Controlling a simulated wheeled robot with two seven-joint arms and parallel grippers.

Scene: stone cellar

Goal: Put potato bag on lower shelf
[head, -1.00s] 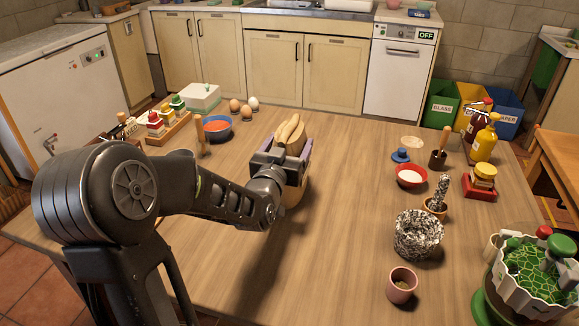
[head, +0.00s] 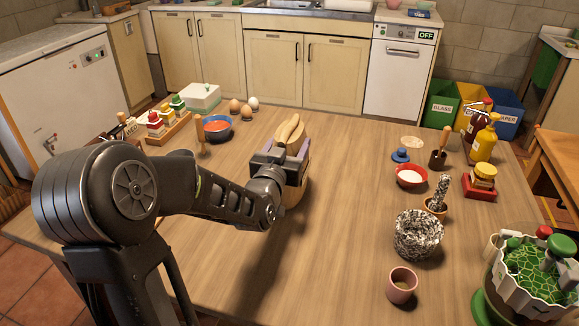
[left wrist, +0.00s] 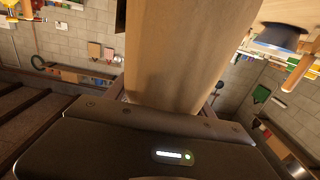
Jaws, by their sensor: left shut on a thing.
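The potato bag (head: 291,132) is a tan paper bag standing on the wooden table, partly hidden behind my left gripper in the head view. My left gripper (head: 288,150) comes at it from the near side and is shut on it, a purple finger showing at its right side. In the left wrist view the brown paper face of the bag (left wrist: 180,50) fills the middle, right in front of the palm. I cannot tell whether its bottom touches the table. No lower shelf can be made out in the head view. My right gripper is not in view.
The wooden table (head: 330,240) is clear around the bag and at front centre. Eggs (head: 246,108), a blue-red bowl (head: 217,128) and a spice rack (head: 168,130) stand back left. Bowls, pots, bottles and a green game (head: 538,268) stand along the right.

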